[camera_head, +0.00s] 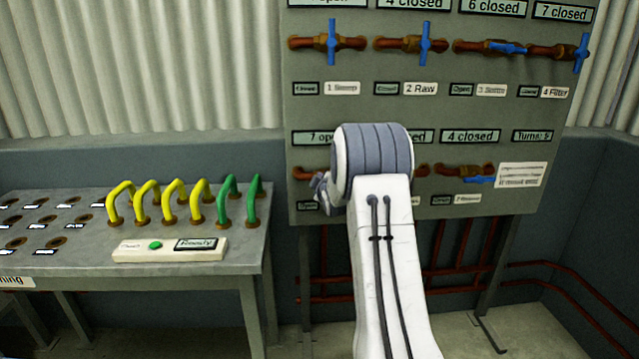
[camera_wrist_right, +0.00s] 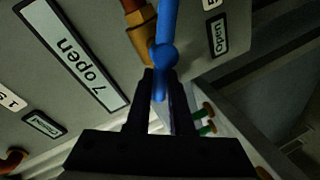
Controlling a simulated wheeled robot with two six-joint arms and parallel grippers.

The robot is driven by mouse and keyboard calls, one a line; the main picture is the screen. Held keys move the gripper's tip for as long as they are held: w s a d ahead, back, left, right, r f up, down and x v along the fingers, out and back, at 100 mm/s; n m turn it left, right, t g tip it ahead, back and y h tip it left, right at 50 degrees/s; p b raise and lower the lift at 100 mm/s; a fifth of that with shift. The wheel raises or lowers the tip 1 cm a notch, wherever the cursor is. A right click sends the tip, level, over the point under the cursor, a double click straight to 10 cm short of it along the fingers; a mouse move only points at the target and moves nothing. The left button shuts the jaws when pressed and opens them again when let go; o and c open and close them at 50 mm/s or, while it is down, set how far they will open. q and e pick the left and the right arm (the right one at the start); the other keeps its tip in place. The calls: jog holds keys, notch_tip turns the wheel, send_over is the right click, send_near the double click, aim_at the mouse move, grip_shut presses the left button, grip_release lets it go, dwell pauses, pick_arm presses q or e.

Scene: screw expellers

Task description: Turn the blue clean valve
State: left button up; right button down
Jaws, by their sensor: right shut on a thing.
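In the right wrist view a blue valve handle (camera_wrist_right: 167,30) stands on a brass and copper pipe fitting (camera_wrist_right: 138,25). My right gripper (camera_wrist_right: 160,85) is shut on the lower part of this handle, with its dark fingers on either side of it. A sign reading "7 open" (camera_wrist_right: 75,58) is beside the valve. In the head view my right arm hides this valve and most of the gripper. Whether this valve is labelled clean cannot be read. My left gripper is in neither view.
A grey panel (camera_head: 440,110) carries more blue-handled valves (camera_head: 332,42) above. A lower right blue handle (camera_head: 480,180) lies level. A bench (camera_head: 90,285) on the left holds yellow and green hoops (camera_head: 172,200) and a button box (camera_head: 170,249).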

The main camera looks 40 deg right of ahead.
jog(key=shift+a+f, duration=0.1)
jog(key=c, duration=0.8)
grip_release()
jog(key=v, duration=1)
jog(key=shift+s, duration=0.2)
jog(key=shift+a, duration=0.15)
jog(key=s+a+b, duration=0.2)
jog(key=s+a, duration=0.2)
jog(key=s, duration=0.2)
jog(key=shift+s, duration=0.4)
